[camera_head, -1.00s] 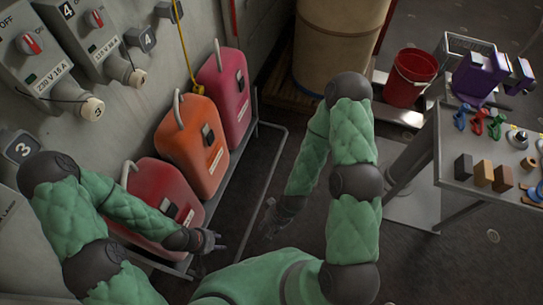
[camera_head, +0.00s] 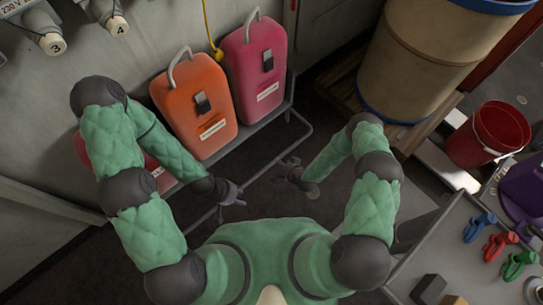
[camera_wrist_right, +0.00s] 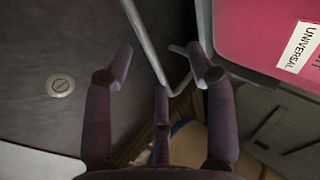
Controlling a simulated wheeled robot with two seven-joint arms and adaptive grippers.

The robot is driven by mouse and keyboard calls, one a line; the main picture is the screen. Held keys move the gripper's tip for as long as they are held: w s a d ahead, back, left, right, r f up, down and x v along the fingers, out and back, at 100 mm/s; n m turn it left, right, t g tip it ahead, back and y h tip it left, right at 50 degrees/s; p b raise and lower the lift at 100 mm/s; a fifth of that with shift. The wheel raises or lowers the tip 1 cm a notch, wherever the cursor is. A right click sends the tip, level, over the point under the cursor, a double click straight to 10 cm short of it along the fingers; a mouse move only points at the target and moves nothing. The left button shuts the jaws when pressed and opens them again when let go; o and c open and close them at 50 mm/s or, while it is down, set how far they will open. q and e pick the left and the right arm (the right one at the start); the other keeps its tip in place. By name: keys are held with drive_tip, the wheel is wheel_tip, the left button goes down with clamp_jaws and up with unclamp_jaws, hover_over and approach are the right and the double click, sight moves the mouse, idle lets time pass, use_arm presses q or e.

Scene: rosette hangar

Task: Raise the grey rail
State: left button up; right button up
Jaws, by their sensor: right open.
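The grey rail (camera_head: 275,160) is a thin bent tube in front of the canister rack, with a rounded corner at its right end. In the right wrist view the rail (camera_wrist_right: 148,45) runs down between my right fingers and bends near their base. My right gripper (camera_head: 291,169) is open and close to the rail; its fingers (camera_wrist_right: 161,66) hold nothing that I can see. My left gripper (camera_head: 234,196) is at the left part of the rail. It is too small and dark to tell whether its fingers are open or touch the rail.
An orange canister (camera_head: 190,110) and a pink canister (camera_head: 248,75) stand on the rack behind the rail. A red canister (camera_head: 88,153) is partly behind my left arm. A large drum (camera_head: 425,55), a red bucket (camera_head: 495,135) and a grey table (camera_head: 425,260) are to the right.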

wheel_tip(320, 180, down, 8)
drive_tip(key=a+m+t+b, duration=0.2)
drive_tip(key=m+t, duration=0.4)
drive_tip(key=t, duration=0.1)
use_arm(q)
wheel_tip(320, 180, down, 6)
drive_tip(key=b, duration=0.3)
drive_tip(key=shift+b, duration=0.3)
use_arm(e)
drive_tip(key=x, duration=1.1)
drive_tip(key=shift+a, duration=0.1)
clamp_jaws()
use_arm(q)
clamp_jaws()
drive_tip(key=shift+a, duration=0.1)
